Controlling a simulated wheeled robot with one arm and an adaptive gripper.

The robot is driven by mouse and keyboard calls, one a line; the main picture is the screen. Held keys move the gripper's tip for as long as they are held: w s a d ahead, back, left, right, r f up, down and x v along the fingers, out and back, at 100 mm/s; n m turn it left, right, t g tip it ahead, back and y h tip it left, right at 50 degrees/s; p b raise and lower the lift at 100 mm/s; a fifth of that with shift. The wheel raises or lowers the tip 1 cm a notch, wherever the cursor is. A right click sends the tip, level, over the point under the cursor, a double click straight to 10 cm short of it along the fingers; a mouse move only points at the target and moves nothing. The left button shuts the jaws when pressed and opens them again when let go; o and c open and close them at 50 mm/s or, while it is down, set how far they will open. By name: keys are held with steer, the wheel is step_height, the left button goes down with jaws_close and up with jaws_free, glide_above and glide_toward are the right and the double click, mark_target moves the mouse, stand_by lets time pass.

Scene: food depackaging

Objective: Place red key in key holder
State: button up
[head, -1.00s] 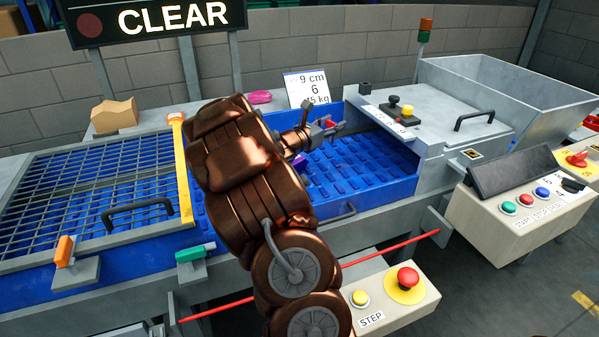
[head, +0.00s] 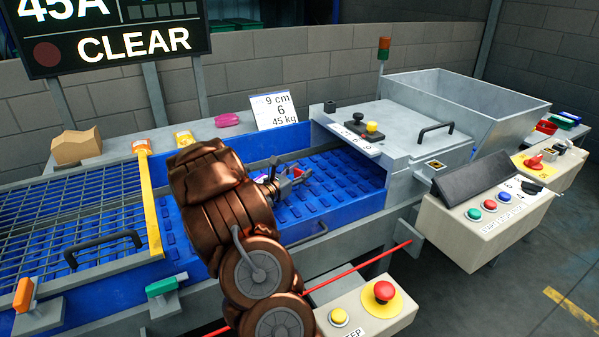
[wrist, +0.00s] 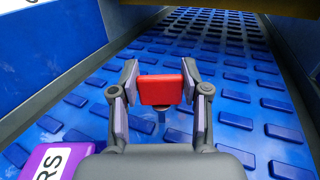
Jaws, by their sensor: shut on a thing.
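The red key (wrist: 161,90) is between the fingers of my gripper (wrist: 160,100) in the wrist view. Its block-shaped red head faces the camera, and a thin dark stem shows below it. In the head view the red key (head: 297,172) is small at the tips of my gripper (head: 301,175), over the blue conveyor belt. My gripper is shut on it. I cannot tell for sure which fixture is the key holder. A control box (head: 481,222) at right has colored buttons and a dark fitting on top.
A purple item (wrist: 52,162) with lettering lies on the belt (wrist: 236,123), at lower left in the wrist view. A grey housing (head: 400,130) and hopper (head: 500,125) stand right of the belt. A box with a red emergency button (head: 384,291) is in front. Floor (head: 490,300) at right is clear.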

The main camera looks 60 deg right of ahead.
steer(key=shift+f, duration=0.1)
steer(key=o, duration=1.1)
steer(key=shift+o, duration=0.2)
